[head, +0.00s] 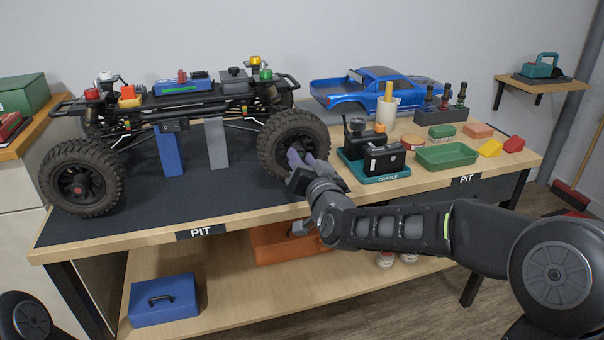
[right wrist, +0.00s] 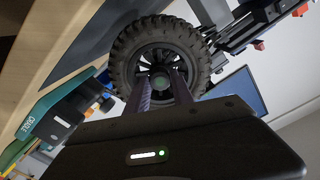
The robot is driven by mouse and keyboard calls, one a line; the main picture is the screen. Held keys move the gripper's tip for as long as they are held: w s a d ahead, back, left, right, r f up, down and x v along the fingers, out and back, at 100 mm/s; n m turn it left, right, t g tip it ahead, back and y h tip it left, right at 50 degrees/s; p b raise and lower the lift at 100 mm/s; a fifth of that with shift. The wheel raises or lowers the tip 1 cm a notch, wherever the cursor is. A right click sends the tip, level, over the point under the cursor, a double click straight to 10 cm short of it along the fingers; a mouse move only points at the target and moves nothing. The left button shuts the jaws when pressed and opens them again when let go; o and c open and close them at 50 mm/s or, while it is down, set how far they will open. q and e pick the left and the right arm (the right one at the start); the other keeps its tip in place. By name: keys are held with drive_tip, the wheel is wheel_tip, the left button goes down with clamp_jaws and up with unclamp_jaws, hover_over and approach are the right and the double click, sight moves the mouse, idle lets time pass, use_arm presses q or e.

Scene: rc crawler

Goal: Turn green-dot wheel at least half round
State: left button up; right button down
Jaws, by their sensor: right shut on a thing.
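The crawler's green-dot wheel (head: 268,150) is the black knobby tyre at the right end of the chassis. My right gripper (head: 300,163) reaches the wheel's outer face from the front right. In the right wrist view its two fingers (right wrist: 161,86) are shut on the hub, one on each side. The fingers hide part of the rim and lower tyre. My left gripper is out of view.
A blue stand (head: 170,152) and a grey stand (head: 216,145) are under the chassis (head: 200,100). The red-hub wheel (head: 80,178) is at left. A teal cradle (head: 385,178) with black boxes sits close right of my gripper. The dark mat's front is clear.

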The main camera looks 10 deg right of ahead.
drive_tip(key=m+b, duration=0.8)
drive_tip(key=shift+f+b, duration=0.15)
drive_tip(key=shift+b, duration=0.15)
drive_tip(key=m+b, duration=0.1)
drive_tip(key=m, duration=0.1)
drive_tip(key=shift+m+b, duration=0.3)
drive_tip(key=shift+b, duration=0.1)
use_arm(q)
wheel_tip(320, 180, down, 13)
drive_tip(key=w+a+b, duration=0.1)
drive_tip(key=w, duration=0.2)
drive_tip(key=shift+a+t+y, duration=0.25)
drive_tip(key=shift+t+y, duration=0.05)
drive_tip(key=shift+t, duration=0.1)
use_arm(e)
drive_tip(key=shift+r+m, duration=0.2)
drive_tip(key=shift+m, duration=0.7)
drive_tip(key=c, duration=1.1)
unclamp_jaws()
drive_tip(key=shift+s, duration=0.1)
